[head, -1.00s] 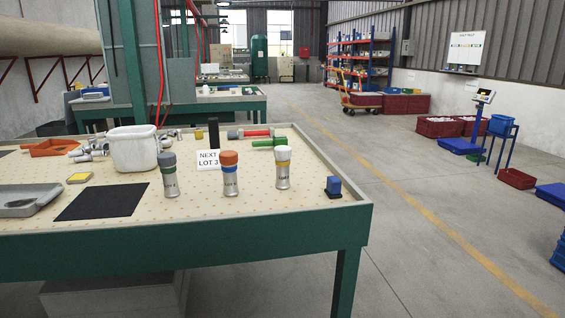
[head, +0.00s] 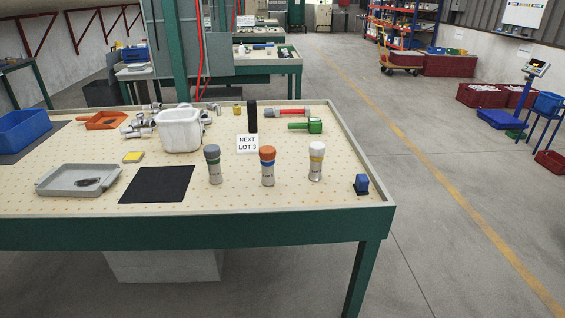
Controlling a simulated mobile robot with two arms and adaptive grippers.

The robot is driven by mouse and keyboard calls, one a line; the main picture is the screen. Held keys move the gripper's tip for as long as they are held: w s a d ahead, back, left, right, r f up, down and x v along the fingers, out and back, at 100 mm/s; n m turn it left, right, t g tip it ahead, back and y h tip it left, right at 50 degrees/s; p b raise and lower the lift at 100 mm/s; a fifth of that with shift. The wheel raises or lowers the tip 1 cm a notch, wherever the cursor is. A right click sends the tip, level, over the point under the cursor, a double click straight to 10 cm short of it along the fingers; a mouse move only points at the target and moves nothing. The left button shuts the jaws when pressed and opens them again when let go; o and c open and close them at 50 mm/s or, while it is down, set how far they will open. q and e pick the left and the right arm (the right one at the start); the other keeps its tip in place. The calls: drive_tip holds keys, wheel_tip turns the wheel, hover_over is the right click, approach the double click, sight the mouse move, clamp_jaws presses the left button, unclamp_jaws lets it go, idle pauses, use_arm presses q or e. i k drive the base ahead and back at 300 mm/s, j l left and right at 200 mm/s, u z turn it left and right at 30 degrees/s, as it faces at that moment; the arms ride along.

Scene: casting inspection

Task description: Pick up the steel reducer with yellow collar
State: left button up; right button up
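Several shiny steel pipe fittings (head: 140,124) lie in a loose group around the white tub (head: 180,133) on the bench in the head view. At this size I cannot tell which of them is the reducer, or make out a yellow collar on any. A small yellow-brown piece (head: 237,109) stands behind the tub to its right. A silver bottle with a white cap and a yellow band (head: 316,163) stands at the right of the bench. Neither of my grippers is in view.
A grey-capped bottle (head: 213,166) and an orange-capped bottle (head: 267,168) stand near the front. A black mat (head: 157,184), a grey tray (head: 78,180), a NEXT LOT 3 sign (head: 247,144) and a blue block (head: 362,183) share the bench.

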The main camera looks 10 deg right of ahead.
sight(314, 175)
drive_tip(key=i+l+u, duration=0.1)
drive_tip(key=l+u, duration=0.25)
drive_tip(key=i+l+u, duration=0.1)
drive_tip(key=l+u, duration=0.65)
